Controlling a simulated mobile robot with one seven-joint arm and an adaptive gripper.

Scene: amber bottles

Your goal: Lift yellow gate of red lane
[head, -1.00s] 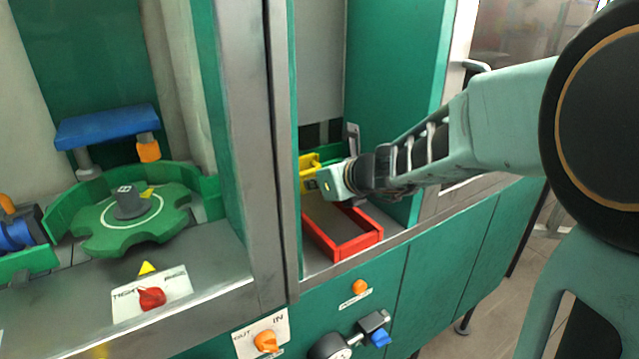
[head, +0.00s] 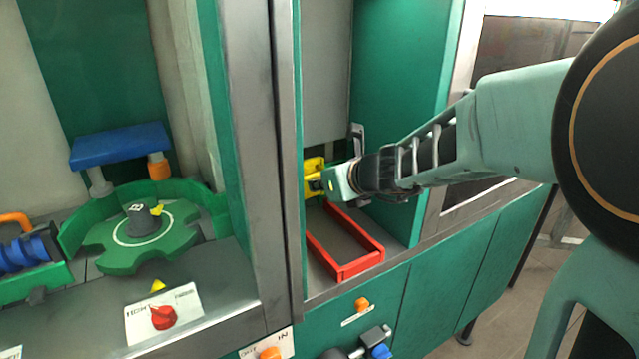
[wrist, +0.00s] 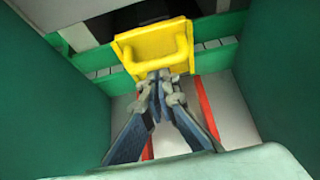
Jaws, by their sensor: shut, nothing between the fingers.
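The yellow gate (wrist: 152,45), a plate with a raised handle, stands across the far end of the red lane. In the head view the gate (head: 314,178) is partly hidden by my gripper and the cabinet post. The red lane (head: 350,268) is a red-walled channel on the cabinet floor; its red edges (wrist: 207,108) show on both sides of my fingers in the wrist view. My gripper (wrist: 160,78) is shut, its fingertips at the lower edge of the gate's handle. In the head view my gripper (head: 322,185) is above the lane's far end. Whether the tips touch the handle is unclear.
Green cabinet walls (head: 400,100) stand close on the right, and a steel post (head: 255,150) on the left. A dark opening (wrist: 97,30) shows behind the gate. Left of the post are a green star wheel (head: 140,240) and a red knob (head: 163,317).

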